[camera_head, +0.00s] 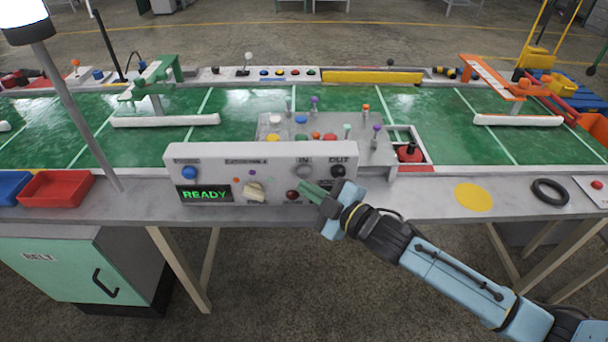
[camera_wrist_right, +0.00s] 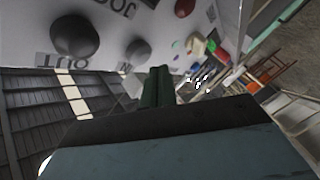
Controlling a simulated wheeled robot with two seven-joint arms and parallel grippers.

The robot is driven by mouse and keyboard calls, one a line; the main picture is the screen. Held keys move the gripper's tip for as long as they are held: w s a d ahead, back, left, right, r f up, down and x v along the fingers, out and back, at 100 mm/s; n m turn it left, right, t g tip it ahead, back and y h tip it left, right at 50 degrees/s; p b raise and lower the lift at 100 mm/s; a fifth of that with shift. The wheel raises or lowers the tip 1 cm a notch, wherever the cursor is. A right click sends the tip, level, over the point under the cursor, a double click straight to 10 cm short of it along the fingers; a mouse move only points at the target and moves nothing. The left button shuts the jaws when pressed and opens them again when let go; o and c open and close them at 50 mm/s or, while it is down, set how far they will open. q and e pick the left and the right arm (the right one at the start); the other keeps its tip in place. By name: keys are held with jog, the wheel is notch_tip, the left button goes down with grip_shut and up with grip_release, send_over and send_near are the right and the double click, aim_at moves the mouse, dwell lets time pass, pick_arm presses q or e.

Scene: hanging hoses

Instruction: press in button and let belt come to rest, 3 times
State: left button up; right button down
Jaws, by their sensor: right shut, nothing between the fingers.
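A white control panel (camera_head: 215,160) stands at the belt's near edge, with a lit green READY display (camera_head: 204,194). It carries a blue button (camera_head: 190,172), a cream knob (camera_head: 254,191), a grey button by the IN label (camera_head: 303,169), a black button by the OUT label (camera_head: 338,171) and a dark red button (camera_head: 292,194). My right gripper (camera_head: 306,189) is shut and empty, its green fingertips in front of the panel by the dark red button. In the right wrist view, the fingertips (camera_wrist_right: 158,85) point toward the panel; contact is unclear. The green belt (camera_head: 75,115) lies behind. My left gripper is out of view.
A grey plate with several small coloured knobs (camera_head: 270,127) and a red-black knob (camera_head: 409,151) sit behind the panel. A red bin (camera_head: 56,188) is at left. A yellow disc (camera_head: 474,196) and black ring (camera_head: 550,192) lie at right. A lamp pole (camera_head: 82,105) rises at left.

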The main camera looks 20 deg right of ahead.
jog(key=shift+w, duration=0.15)
dwell(0.7)
jog(key=shift+w+d, duration=0.15)
jog(key=shift+w, duration=0.1)
jog(key=shift+w+d, duration=0.15)
jog(key=shift+w, duration=0.35)
dwell(0.6)
jog(key=shift+s+p, duration=0.15)
jog(key=shift+p, duration=0.2)
jog(key=shift+s+a+p, duration=0.25)
jog(key=shift+s+p, duration=0.15)
jog(key=shift+s, duration=0.35)
jog(key=shift+s+a+p, duration=0.25)
jog(key=shift+s+p, duration=0.1)
jog(key=shift+s, duration=0.45)
jog(key=shift+s+a+p, duration=0.2)
jog(key=shift+s+p, duration=0.2)
jog(key=shift+s, duration=0.4)
jog(key=shift+s+a+p, duration=0.25)
jog(key=shift+s+p, duration=0.1)
jog(key=shift+s, duration=0.45)
